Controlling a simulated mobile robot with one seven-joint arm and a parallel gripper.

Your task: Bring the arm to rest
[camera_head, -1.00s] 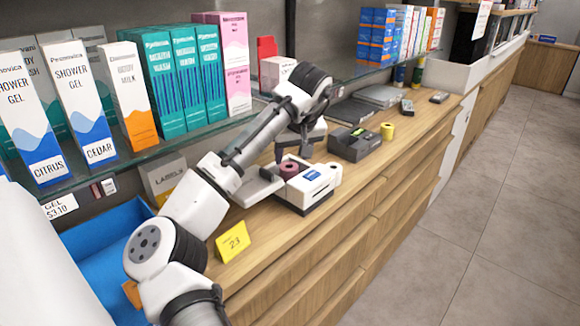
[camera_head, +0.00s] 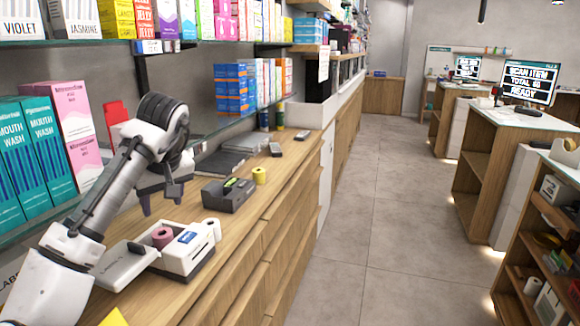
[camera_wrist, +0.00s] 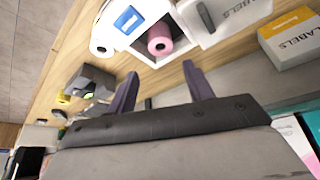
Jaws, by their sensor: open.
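My arm reaches along the left counter from the lower left in the head view. My gripper (camera_head: 160,203) hangs in the air above the counter, just behind the white label printer (camera_head: 187,250). In the wrist view my gripper (camera_wrist: 157,88) shows two dark fingers spread apart with nothing between them. A pink roll (camera_wrist: 160,38) sits in the opened printer (camera_wrist: 172,45), beyond the fingertips and apart from them.
A dark grey device (camera_head: 228,195) and a yellow roll (camera_head: 259,175) stand farther along the wooden counter. A shelf with teal mouth wash boxes (camera_head: 42,150) runs close beside the arm. The tiled floor (camera_head: 350,220) to the right is clear.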

